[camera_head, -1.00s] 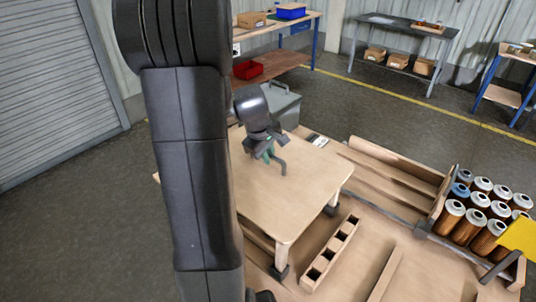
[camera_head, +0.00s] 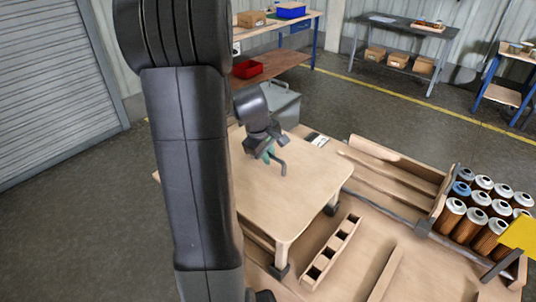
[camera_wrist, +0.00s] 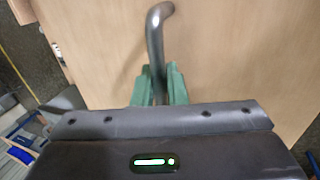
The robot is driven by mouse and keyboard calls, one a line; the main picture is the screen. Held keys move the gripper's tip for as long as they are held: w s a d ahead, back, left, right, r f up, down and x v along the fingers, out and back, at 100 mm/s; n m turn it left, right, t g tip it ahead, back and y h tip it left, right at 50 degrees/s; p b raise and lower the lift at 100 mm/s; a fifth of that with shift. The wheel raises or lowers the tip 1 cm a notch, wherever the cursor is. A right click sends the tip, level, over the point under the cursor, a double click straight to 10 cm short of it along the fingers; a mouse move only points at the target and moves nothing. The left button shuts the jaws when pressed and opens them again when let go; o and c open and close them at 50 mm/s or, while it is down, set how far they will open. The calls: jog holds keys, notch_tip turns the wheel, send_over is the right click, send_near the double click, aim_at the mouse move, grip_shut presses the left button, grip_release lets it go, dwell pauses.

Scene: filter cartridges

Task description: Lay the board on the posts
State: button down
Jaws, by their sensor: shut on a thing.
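The board (camera_head: 300,195) is a flat, light wooden panel that looks level over the posts. A front post (camera_head: 281,257) and a right post (camera_head: 333,200) show under its corners, with dark feet. The front post appears to meet the underside, but I cannot tell whether the board bears on every post. The other posts are hidden by the board and my arm. A grey bent handle (camera_wrist: 157,35) rises from the board. My gripper (camera_head: 269,154) is shut on this handle, with green fingertips (camera_wrist: 155,85) on both sides of it in the wrist view.
A wooden block with square holes (camera_head: 331,252) lies right of the front post. Several brown cartridges (camera_head: 470,222) stand in a rack at right, near a yellow panel (camera_head: 519,235). A grey bin (camera_head: 284,108) stands behind the board. Open floor (camera_head: 80,220) lies left.

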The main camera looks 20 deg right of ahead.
jog(key=shift+f+b, duration=0.95)
jog(key=shift+f, duration=0.3)
jog(key=c, duration=1.4)
grip_release()
jog(key=shift+r, duration=0.1)
jog(key=shift+o, duration=0.2)
jog(key=v, duration=1.3)
jog(key=shift+r, duration=0.4)
jog(key=shift+s+f, duration=0.1)
jog(key=x, duration=1.4)
jog(key=shift+a, duration=0.1)
jog(key=shift+r+p, duration=0.3)
jog(key=shift+r, duration=0.15)
